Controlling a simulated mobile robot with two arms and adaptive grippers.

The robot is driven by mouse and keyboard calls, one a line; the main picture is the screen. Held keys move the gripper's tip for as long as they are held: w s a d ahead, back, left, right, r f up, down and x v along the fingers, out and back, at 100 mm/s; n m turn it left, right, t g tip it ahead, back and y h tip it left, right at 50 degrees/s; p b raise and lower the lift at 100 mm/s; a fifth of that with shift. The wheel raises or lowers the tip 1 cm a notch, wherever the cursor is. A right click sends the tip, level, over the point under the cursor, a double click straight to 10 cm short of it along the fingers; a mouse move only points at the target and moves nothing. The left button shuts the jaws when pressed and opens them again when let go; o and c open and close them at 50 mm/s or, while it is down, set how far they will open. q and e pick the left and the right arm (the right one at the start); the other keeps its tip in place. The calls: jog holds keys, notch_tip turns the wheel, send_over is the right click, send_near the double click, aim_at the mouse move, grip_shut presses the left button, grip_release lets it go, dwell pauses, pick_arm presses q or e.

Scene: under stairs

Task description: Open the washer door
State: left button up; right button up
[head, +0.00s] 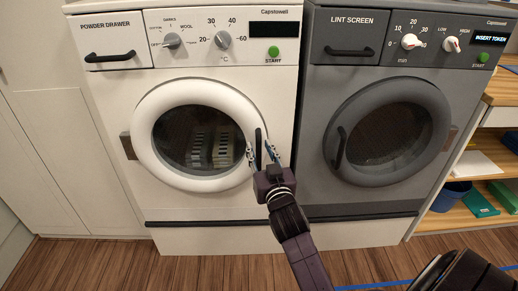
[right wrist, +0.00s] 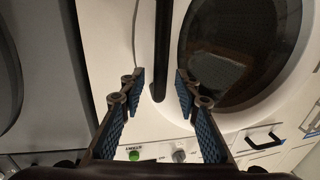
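The white washer (head: 216,215) stands at the left, with its round door (head: 147,140) closed. The door's black vertical handle (head: 258,143) is on the right side of the door rim. My right gripper (head: 261,157) is at this handle, its fingers open on either side of it. In the right wrist view, the handle (right wrist: 162,45) runs between the two open blue-padded fingers (right wrist: 160,82), with a gap visible on both sides. The door glass (right wrist: 235,50) is to the right there.
A grey dryer (head: 315,190) with its own closed door (head: 437,110) stands directly right of the washer. White cabinets (head: 60,130) stand at the left. Wooden shelves (head: 465,222) with a blue bin (head: 452,195) are at the far right. The wooden floor (head: 100,262) in front is clear at the left.

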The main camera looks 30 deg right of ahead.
jog(key=shift+x, duration=0.85)
grip_shut()
